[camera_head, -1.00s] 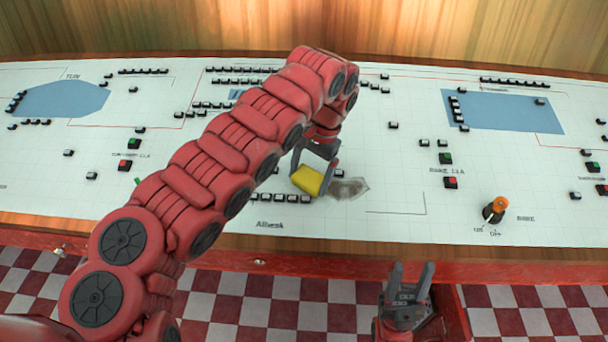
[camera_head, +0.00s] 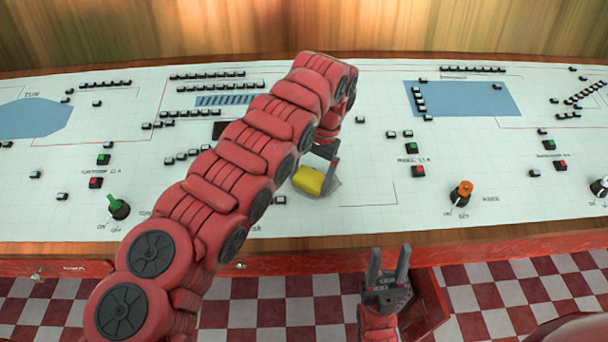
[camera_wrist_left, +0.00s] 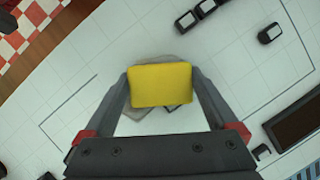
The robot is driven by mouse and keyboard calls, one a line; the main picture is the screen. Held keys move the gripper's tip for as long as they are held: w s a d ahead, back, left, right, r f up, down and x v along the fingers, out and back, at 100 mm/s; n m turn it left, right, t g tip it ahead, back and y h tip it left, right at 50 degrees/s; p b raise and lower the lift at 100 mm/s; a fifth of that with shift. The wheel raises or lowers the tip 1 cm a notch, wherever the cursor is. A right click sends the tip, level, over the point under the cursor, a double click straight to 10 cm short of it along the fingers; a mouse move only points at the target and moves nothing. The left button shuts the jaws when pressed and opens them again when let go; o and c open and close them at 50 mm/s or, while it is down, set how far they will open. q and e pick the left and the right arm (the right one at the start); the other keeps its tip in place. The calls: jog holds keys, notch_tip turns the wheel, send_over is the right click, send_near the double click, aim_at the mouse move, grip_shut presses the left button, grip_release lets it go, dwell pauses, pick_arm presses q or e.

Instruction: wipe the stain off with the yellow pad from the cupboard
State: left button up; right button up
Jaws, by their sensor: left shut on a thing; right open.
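The yellow pad (camera_head: 311,181) is in my left gripper (camera_head: 316,176), low over the white panel top. The left wrist view shows the pad (camera_wrist_left: 161,85) between the two fingers of the left gripper (camera_wrist_left: 162,90). The grey stain (camera_head: 333,186) is mostly covered by the pad; its edges show around the pad in the left wrist view (camera_wrist_left: 150,61). I cannot tell whether the pad touches the surface. My right gripper (camera_head: 389,264) is open and empty, in front of the panel's front edge.
The white control panel (camera_head: 370,220) carries several small black blocks, red and green buttons, an orange knob (camera_head: 461,192) and a green knob (camera_head: 118,207). An open red drawer or cupboard part (camera_head: 428,305) stands beside my right gripper.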

aim_at(293, 178)
pick_arm(q)
jog(key=shift+w+a+f+b, duration=0.15)
jog(key=shift+a+b, duration=0.35)
jog(key=shift+a, duration=0.5)
jog(key=shift+a+b, duration=0.4)
jog(key=shift+a, duration=0.65)
jog(key=shift+a+b, duration=0.75)
jog(key=shift+a, duration=1.1)
jog(key=shift+a+b, duration=0.35)
jog(key=shift+a, duration=1.85)
jog(key=shift+r, duration=0.25)
